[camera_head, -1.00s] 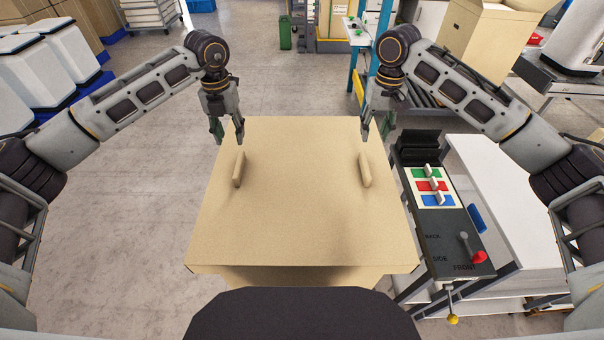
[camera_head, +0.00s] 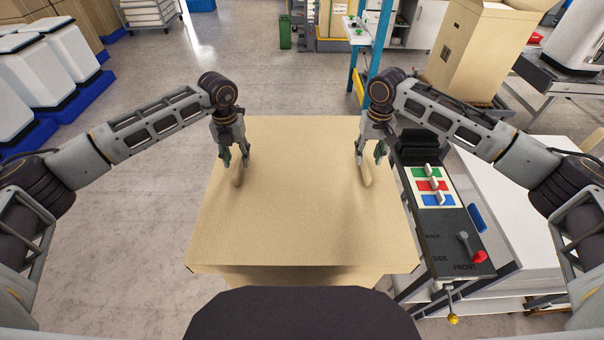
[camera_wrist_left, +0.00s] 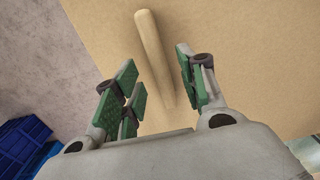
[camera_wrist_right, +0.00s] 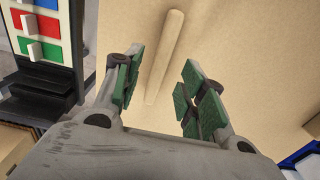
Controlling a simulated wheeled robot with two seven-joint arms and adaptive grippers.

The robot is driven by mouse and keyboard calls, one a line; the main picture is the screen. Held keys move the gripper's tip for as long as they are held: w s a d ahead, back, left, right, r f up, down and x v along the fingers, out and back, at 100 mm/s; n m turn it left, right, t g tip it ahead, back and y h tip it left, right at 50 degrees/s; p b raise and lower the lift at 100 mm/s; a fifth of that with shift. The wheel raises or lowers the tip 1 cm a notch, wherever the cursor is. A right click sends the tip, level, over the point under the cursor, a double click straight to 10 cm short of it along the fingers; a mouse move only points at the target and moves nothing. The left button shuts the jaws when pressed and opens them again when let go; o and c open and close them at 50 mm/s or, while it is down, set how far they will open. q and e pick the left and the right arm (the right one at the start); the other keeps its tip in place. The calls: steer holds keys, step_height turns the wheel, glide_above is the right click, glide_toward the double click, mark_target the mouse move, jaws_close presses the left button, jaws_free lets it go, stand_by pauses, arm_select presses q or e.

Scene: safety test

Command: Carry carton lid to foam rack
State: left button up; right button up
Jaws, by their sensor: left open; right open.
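The carton lid (camera_head: 300,215) is a flat tan panel in front of me, with two upright bar handles. My left gripper (camera_head: 236,163) is open over the left handle (camera_head: 237,176). In the left wrist view this handle (camera_wrist_left: 152,50) runs between the spread green fingers (camera_wrist_left: 160,88). My right gripper (camera_head: 371,158) is open at the right handle (camera_head: 366,175). In the right wrist view that handle (camera_wrist_right: 165,55) lies between its open fingers (camera_wrist_right: 158,88). I cannot tell whether any finger touches a handle. I cannot make out a foam rack.
A control panel (camera_head: 440,225) with coloured switches and a red-knobbed lever stands close to the lid's right side, beside a white-topped table (camera_head: 510,205). White bins (camera_head: 40,75) are at the left. The floor left of the lid is clear.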

mark_target(238, 162)
arm_select(q)
steer(key=shift+f, duration=2.1)
arm_select(e)
steer(key=shift+f, duration=2.15)
arm_select(q)
steer(key=shift+c, duration=0.2)
arm_select(e)
steer(key=shift+c, duration=0.3)
arm_select(q)
jaws_close()
arm_select(e)
jaws_close()
